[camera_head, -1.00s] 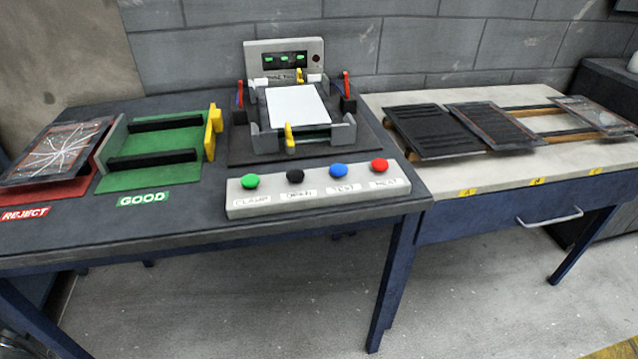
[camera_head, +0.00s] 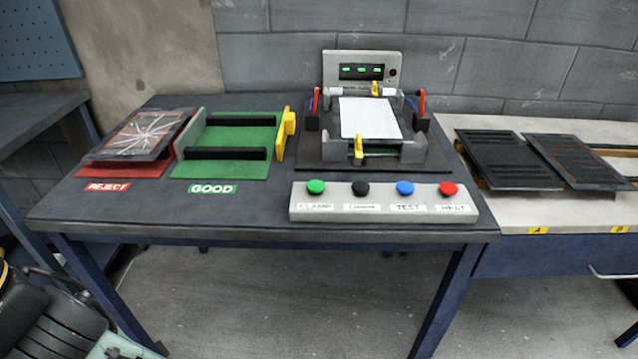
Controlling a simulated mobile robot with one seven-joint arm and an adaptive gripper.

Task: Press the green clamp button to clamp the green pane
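The green button (camera_head: 316,187) is the leftmost on a light grey button panel (camera_head: 384,215), above a label that reads CLAMP. A fixture (camera_head: 412,152) stands behind the panel, with a white-topped flat piece (camera_head: 369,118) lying in it. A little green shows under its front edge; I see no clearly green pane on top. Red-tipped posts (camera_head: 315,101) stand at both sides of the fixture, and yellow pieces (camera_head: 358,150) are at its front and back. My gripper is not in view, and nothing touches the button.
Black, blue and red buttons (camera_head: 448,189) share the panel. Left are the GOOD rack (camera_head: 232,170) and the REJECT tray (camera_head: 140,170) with a cracked pane (camera_head: 150,133). Dark panels (camera_head: 500,160) lie on the right bench.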

